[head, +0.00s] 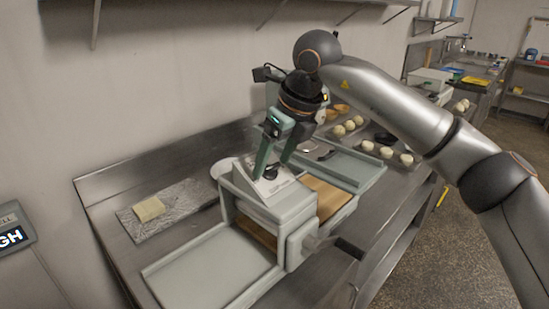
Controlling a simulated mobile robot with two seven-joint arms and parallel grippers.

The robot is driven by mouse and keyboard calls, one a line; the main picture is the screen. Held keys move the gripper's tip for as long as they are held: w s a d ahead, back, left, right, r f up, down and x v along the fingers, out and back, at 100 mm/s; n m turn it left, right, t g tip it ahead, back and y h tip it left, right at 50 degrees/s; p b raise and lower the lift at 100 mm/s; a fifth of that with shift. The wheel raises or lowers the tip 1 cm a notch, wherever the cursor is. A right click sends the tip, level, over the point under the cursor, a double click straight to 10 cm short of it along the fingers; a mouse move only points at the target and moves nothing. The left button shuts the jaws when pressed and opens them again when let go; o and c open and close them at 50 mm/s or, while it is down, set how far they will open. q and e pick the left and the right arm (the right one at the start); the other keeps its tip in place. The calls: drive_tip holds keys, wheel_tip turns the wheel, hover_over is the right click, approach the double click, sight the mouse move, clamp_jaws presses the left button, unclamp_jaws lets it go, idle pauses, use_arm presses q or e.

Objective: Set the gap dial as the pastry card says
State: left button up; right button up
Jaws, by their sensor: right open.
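The gap dial (270,173) is a small dark knob on the sloped white top face of the pale grey-green dough sheeter (252,207). My right gripper (273,164) points down at it, with its green fingers apart, one on each side of the knob or just above it. I cannot tell whether the fingers touch the knob. The dial's marks are too small to read, and the fingers partly cover its face. I cannot make out a pastry card. My left gripper is not in view.
A yellowish dough block (149,209) lies on a grey marbled slab (181,204) at left. The sheeter's front tray (205,270) is empty. Dough balls (387,152) sit behind right. A dark handle (348,248) sticks out from the sheeter's side. A lettered sign (12,238) is cut off at left.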

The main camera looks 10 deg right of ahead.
clamp_jaws()
idle(0.4)
drive_tip(key=shift+m, duration=0.4)
drive_tip(key=shift+d+m, duration=0.1)
drive_tip(key=shift+m, duration=0.9)
drive_tip(key=m, duration=0.2)
drive_tip(key=shift+m+y+b, duration=0.3)
drive_tip(key=shift+b, duration=0.1)
drive_tip(key=m, duration=0.3)
drive_tip(key=shift+d+b, duration=0.15)
drive_tip(key=shift+b, duration=0.2)
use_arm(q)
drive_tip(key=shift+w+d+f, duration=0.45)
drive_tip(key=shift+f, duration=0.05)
use_arm(e)
drive_tip(key=shift+m+y, duration=0.4)
drive_tip(key=shift+m, duration=1)
use_arm(q)
drive_tip(key=shift+b, duration=0.3)
use_arm(e)
drive_tip(key=shift+d, duration=0.1)
